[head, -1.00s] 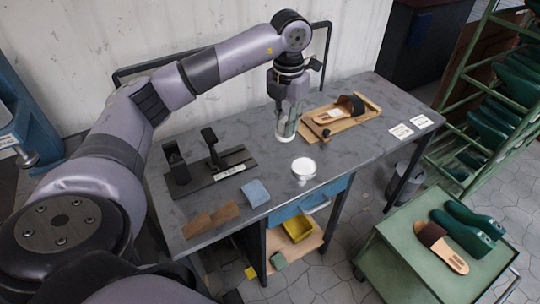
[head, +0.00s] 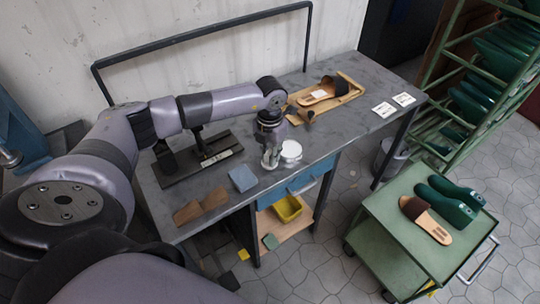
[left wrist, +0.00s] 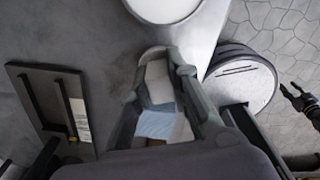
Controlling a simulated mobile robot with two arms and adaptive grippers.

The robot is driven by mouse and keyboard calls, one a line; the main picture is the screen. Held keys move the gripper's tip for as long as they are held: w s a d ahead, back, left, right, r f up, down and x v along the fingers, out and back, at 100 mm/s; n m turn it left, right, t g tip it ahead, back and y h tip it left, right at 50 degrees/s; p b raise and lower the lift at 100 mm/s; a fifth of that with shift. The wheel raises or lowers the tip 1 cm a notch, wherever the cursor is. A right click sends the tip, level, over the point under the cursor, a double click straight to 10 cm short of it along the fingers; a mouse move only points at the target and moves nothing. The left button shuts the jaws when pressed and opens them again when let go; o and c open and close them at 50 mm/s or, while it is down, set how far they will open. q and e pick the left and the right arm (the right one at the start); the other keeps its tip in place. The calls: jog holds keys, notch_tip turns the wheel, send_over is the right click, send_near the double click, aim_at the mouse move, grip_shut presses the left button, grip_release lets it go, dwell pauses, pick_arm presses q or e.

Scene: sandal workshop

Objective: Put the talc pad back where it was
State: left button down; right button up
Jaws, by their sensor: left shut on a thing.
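My left gripper (head: 270,158) is low over the grey workbench, just left of a round white-topped pot (head: 291,150). In the left wrist view its fingers (left wrist: 160,95) are shut on a small pale grey-white piece (left wrist: 159,82), which looks like the talc pad. The fingers hide part of the pad, and I cannot tell whether it touches the bench. The pot (left wrist: 165,8) shows at the top of that view, apart from the fingers. A dark gripper (left wrist: 299,98), apparently my right one, is at that view's right edge, over the floor; its opening is unclear.
A light blue cloth (head: 243,178) and brown leather pieces (head: 201,205) lie left of the gripper. A black tool stand (head: 200,166) is behind them. A wooden tray (head: 350,90) with a sandal (head: 326,92) is at the back right. Bare bench (head: 330,130) lies between tray and pot.

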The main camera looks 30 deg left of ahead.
aim_at(270, 152)
pick_arm(q)
jog(key=shift+f, duration=0.65)
jog(key=shift+f, duration=0.1)
jog(key=c, duration=1.5)
grip_release()
notch_tip(270, 152, up, 12)
jog(key=shift+r+b, duration=0.15)
jog(key=shift+b, duration=0.35)
